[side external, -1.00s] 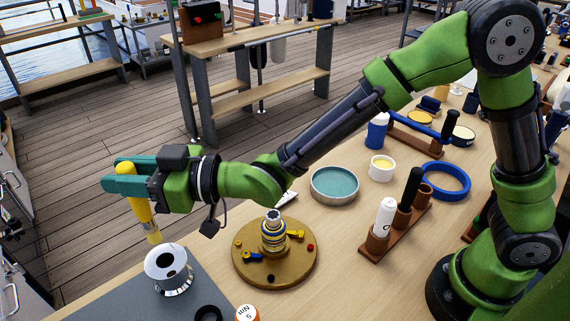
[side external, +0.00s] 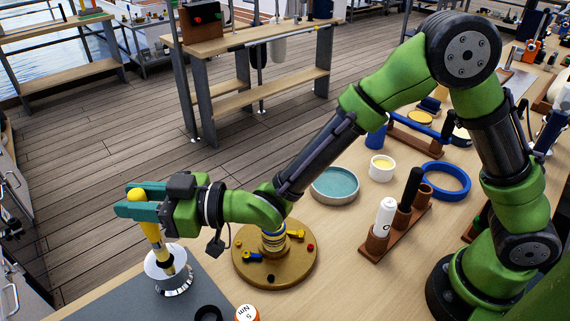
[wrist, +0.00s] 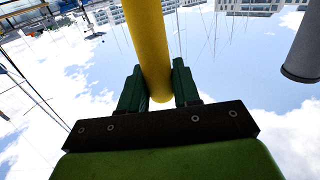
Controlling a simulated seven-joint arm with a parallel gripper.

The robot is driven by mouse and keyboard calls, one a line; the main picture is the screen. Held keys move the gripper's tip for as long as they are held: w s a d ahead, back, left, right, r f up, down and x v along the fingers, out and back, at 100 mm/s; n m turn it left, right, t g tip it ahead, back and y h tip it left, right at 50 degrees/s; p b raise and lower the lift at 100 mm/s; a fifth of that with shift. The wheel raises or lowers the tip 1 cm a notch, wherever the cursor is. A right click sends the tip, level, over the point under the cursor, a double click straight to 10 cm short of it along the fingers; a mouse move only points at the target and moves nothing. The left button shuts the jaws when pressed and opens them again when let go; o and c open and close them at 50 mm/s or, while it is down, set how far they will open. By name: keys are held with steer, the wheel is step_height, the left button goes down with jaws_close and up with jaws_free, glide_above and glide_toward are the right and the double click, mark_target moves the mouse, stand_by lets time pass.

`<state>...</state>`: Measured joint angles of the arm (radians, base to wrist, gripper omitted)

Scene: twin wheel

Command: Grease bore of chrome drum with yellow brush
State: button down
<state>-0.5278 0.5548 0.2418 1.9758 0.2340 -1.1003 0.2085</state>
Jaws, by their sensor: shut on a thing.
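My gripper (side external: 140,203) is shut on the yellow brush (side external: 151,235), holding it by the upper handle. In the wrist view the yellow handle (wrist: 153,45) stands between the two teal fingers. The drum stands upright on a grey mat. The bristle end is partly hidden by the drum's rim, so how deep it reaches and whether it touches the bore wall cannot be told.
A dark ring (side external: 208,314) and an orange-and-white container (side external: 247,314) lie near the front. A teal dish (side external: 335,185), a small pot of yellow paste (side external: 382,167) and a brown rack (side external: 376,245) stand further right.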

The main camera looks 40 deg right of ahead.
mark_target(156, 225)
steer(key=shift+f, duration=0.1)
stand_by(0.4)
steer(key=shift+f, duration=2.75)
